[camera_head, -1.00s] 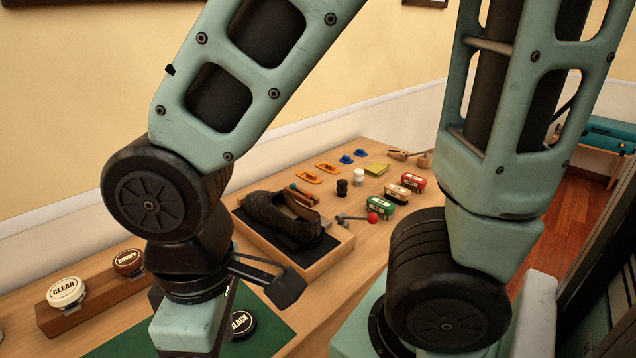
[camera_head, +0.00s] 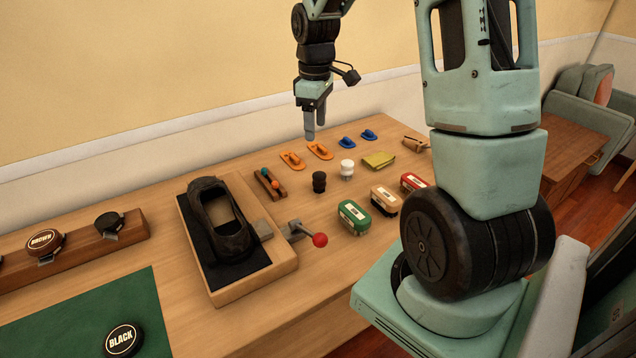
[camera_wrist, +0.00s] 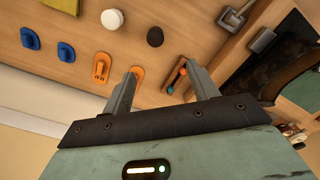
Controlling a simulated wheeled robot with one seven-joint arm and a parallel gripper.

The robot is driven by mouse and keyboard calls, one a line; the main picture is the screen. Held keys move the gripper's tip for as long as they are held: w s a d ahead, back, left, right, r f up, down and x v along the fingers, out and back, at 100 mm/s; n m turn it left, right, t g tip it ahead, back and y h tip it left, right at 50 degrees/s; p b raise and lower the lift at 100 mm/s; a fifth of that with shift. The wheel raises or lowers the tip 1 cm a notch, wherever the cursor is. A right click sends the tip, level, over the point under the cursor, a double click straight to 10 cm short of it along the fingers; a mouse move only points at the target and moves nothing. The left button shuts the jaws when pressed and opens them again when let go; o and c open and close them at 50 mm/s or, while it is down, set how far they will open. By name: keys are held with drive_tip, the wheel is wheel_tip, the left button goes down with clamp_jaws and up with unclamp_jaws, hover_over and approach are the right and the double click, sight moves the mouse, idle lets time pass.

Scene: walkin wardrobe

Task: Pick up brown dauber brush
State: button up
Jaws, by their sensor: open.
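My gripper (camera_head: 314,131) is open and empty, pointing down above the far side of the table; its two fingers also show in the wrist view (camera_wrist: 162,70). Two orange handled pieces (camera_head: 320,151) lie below it; in the wrist view one (camera_wrist: 101,66) is clear and the other (camera_wrist: 139,71) is partly behind the left finger. Two blue pieces (camera_head: 346,142) lie beside them. A dark round-topped piece (camera_head: 319,182) and a white one (camera_head: 347,169) stand nearer the table's front. I cannot tell which piece is the brown dauber brush.
A small wooden tray (camera_head: 260,180) holds pieces with orange and teal ends. A dark shoe (camera_head: 218,215) sits in a wooden frame (camera_head: 240,289), beside a red-knobbed lever (camera_head: 320,240). Green, cream and red labelled blocks (camera_head: 354,218) stand at right. The wall is close behind.

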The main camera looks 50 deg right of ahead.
sight(319, 174)
drive_tip(key=f, duration=0.3)
drive_tip(key=d+f, duration=0.1)
drive_tip(key=f, duration=0.7)
drive_tip(key=shift+s+d+f, duration=0.15)
drive_tip(key=shift+d, duration=0.1)
drive_tip(key=shift+a+f+p, duration=0.15)
drive_tip(key=shift+f+p, duration=0.05)
drive_tip(key=shift+f, duration=1.35)
drive_tip(key=shift+a+f+p, duration=0.1)
drive_tip(key=shift+f+p, duration=0.05)
drive_tip(key=shift+f, duration=1.4)
drive_tip(key=c, duration=1.1)
